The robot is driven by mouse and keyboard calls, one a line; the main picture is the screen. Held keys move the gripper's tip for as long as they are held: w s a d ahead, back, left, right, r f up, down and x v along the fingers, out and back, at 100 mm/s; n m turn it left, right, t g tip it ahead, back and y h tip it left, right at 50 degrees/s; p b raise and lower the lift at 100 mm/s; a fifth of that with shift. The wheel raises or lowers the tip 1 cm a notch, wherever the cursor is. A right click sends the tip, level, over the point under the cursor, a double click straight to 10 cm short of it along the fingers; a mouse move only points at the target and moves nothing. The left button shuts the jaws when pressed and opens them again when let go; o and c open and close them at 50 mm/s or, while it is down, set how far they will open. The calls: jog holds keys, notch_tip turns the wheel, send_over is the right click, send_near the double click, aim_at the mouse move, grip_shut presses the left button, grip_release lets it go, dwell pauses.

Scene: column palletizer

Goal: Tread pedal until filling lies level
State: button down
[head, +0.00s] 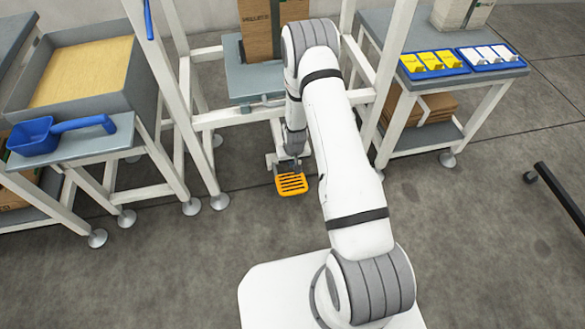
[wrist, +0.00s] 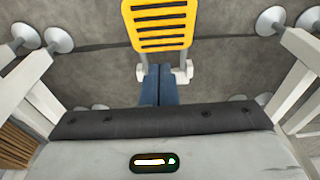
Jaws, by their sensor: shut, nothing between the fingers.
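The yellow slotted pedal (head: 291,183) sits low above the floor at the front of the white frame. It also shows at the top of the wrist view (wrist: 160,24), with pale brackets on both sides. My gripper (wrist: 158,72) is shut and empty, its two blue fingers together. The fingertips point toward the pedal's near edge; whether they touch it, I cannot tell. A brown carton (head: 258,28) stands on the grey-blue platform (head: 250,80) above the pedal. My arm partly covers it, and its inside is out of view.
A grey bin (head: 112,98) of yellow granular material stands at left. A blue scoop (head: 32,136) lies on the shelf before it. A right-hand table (head: 440,82) holds blue trays with yellow and white pieces. White frame legs (head: 194,130) flank the pedal.

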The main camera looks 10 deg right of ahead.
jog(key=b, duration=0.5)
send_over(293, 183)
notch_tip(293, 183, down, 10)
jog(key=shift+w+a+f, duration=0.15)
jog(key=shift+f, duration=0.1)
jog(key=f+b, duration=0.1)
jog(key=b, duration=0.2)
jog(key=shift+s+f, duration=0.3)
jog(key=shift+f, duration=0.05)
